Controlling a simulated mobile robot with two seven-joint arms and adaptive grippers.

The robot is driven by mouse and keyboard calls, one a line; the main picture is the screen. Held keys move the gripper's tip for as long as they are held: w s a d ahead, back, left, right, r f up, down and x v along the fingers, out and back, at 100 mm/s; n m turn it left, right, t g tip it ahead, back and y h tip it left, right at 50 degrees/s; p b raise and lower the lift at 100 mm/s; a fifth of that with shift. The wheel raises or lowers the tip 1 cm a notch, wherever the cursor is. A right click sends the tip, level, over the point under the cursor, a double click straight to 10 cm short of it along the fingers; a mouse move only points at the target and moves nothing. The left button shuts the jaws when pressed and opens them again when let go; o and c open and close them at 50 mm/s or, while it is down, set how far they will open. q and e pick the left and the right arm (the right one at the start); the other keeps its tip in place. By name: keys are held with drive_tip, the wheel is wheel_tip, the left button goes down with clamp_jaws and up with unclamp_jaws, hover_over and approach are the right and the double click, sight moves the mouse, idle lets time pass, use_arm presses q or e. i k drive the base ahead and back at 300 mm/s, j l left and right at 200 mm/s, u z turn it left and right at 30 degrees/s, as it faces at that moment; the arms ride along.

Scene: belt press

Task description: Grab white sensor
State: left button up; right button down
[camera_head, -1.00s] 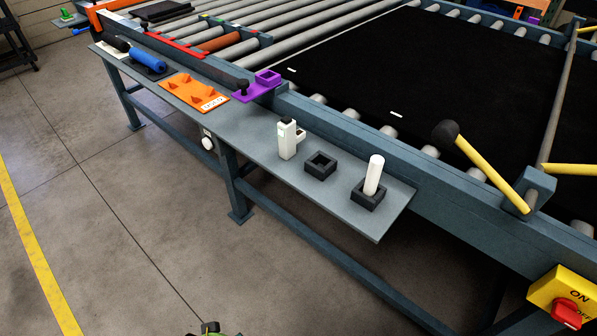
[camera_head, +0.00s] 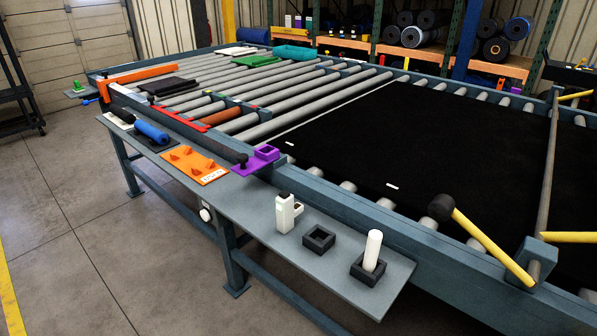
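A white boxy device with a dark top, which looks like the white sensor (camera_head: 284,214), stands upright on the grey side shelf (camera_head: 330,272). An empty black square holder (camera_head: 319,239) sits to its right. Further right, a white cylinder (camera_head: 373,250) stands slightly tilted in a second black square holder (camera_head: 368,270). Neither of my grippers shows in this view, and nothing touches the white device.
A purple bracket (camera_head: 256,160), an orange plate (camera_head: 194,164) and a blue roller (camera_head: 151,132) lie further left along the shelf. The roller bed with a black belt (camera_head: 430,145) rises behind. The floor in front is clear.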

sight(286, 210)
drive_tip(key=i+j+z, duration=0.1)
drive_tip(key=j+z, duration=0.3)
drive_tip(key=j, duration=0.15)
drive_tip(key=j+z, duration=0.35)
drive_tip(key=j, duration=0.2)
drive_tip(key=j+z, duration=0.4)
drive_tip(key=j, duration=0.2)
